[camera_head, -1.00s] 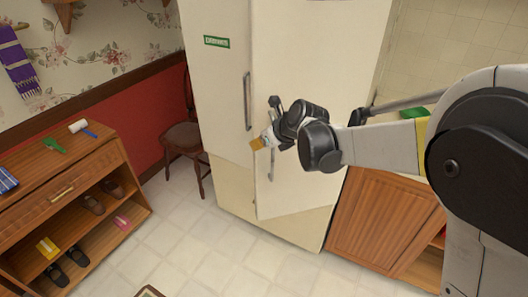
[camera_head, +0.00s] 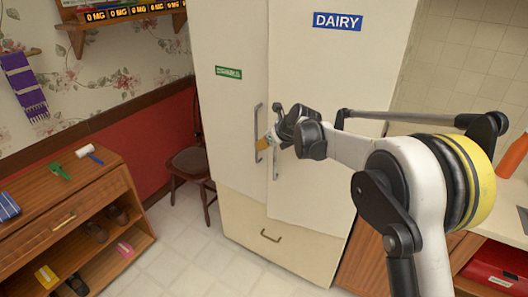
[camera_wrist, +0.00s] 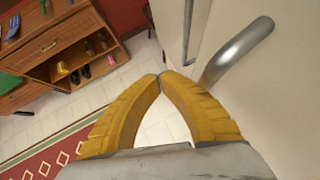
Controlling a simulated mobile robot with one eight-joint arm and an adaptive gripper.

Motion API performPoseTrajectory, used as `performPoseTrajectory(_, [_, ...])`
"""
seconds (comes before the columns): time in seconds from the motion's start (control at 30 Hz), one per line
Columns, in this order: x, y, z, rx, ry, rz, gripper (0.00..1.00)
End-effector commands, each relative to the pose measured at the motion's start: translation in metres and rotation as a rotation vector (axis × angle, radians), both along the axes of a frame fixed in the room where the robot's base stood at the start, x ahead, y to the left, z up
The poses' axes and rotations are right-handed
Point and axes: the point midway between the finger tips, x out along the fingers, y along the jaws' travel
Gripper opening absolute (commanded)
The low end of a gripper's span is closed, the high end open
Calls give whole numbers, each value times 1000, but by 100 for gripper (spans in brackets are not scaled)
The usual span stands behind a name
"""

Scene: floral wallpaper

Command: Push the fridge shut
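The cream fridge (camera_head: 300,258) stands at the back centre in the head view. Its left door (camera_head: 228,110) has a green label, and its right door (camera_head: 335,75) has a blue DAIRY label. The right door looks flush or nearly flush with the left one; I cannot tell if a thin gap remains. My gripper (camera_head: 261,143) is in front of the two door handles, partly covering the right one. In the wrist view its yellow fingertips (camera_wrist: 162,75) meet with nothing between them. The metal handle (camera_wrist: 238,52) is just right of the fingers, with no clear grip on it.
A wooden shoe cabinet (camera_head: 75,205) stands at the left, and a dark chair (camera_head: 192,165) stands beside the fridge. A counter with an orange bottle (camera_head: 512,157) and a red item (camera_head: 492,262) is at the right. The tiled floor (camera_head: 190,255) in front is clear.

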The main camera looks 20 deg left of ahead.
Motion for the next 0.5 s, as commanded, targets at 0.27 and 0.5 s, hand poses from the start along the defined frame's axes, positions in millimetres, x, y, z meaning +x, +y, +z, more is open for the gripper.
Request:
performPoseTrajectory(0.27, [36, 10, 1, 0, -1, 8, 0])
performPoseTrajectory(0.5, [55, 14, 1, 0, 0, 13, 0])
